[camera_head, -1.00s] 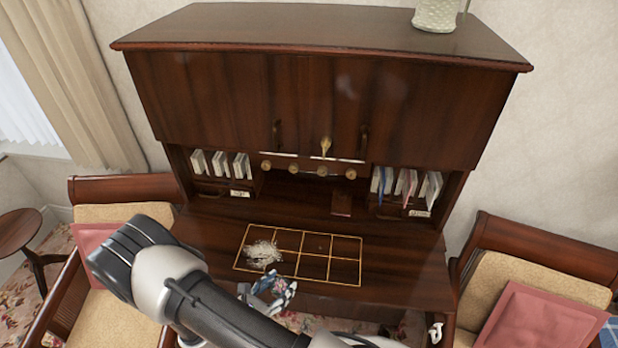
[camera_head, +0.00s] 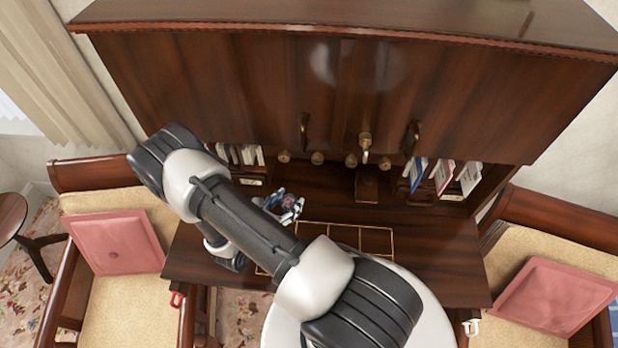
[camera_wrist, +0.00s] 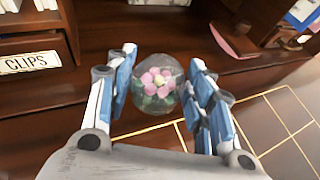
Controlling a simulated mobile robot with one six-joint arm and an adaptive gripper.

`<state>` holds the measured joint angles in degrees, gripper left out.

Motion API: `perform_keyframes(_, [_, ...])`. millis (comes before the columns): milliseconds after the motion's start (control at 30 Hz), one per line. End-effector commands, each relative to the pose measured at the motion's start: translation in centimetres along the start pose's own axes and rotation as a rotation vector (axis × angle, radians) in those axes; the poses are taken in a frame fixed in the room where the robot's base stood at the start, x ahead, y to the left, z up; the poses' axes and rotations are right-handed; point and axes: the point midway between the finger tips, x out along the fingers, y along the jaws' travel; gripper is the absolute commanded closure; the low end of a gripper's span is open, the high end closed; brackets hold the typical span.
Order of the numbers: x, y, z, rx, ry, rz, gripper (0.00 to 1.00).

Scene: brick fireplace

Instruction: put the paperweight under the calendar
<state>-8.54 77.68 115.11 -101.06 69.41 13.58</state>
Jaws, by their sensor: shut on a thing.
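The paperweight (camera_wrist: 154,84) is a clear glass ball with a pink flower and green leaves inside. My gripper (camera_wrist: 158,80) is shut on it, with blue-padded fingers on its left and right sides. In the head view my gripper (camera_head: 281,206) is over the desk's back left part, beyond the gold grid (camera_head: 362,240); the paperweight is small and partly covered there. I cannot tell for sure which thing is the calendar. A small dark red block (camera_head: 367,184) stands at the back of the desk, right of my gripper.
Books (camera_head: 441,177) fill the right cubby. A "CLIPS" label (camera_wrist: 29,63) marks the left one. Upper cabinet doors (camera_head: 230,85) overhang the desk. Chairs stand left (camera_head: 120,270) and right (camera_head: 545,275). The desk's right side is clear.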

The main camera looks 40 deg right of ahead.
Motion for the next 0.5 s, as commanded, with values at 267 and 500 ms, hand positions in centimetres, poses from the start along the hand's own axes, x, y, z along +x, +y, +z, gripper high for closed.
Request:
perform_keyframes(267, [7.0,-0.1,3.1,0.005,-0.002,-0.005,0.90])
perform_keyframes(500, [10.2,0.0,4.3,0.002,-0.001,0.000,0.90])
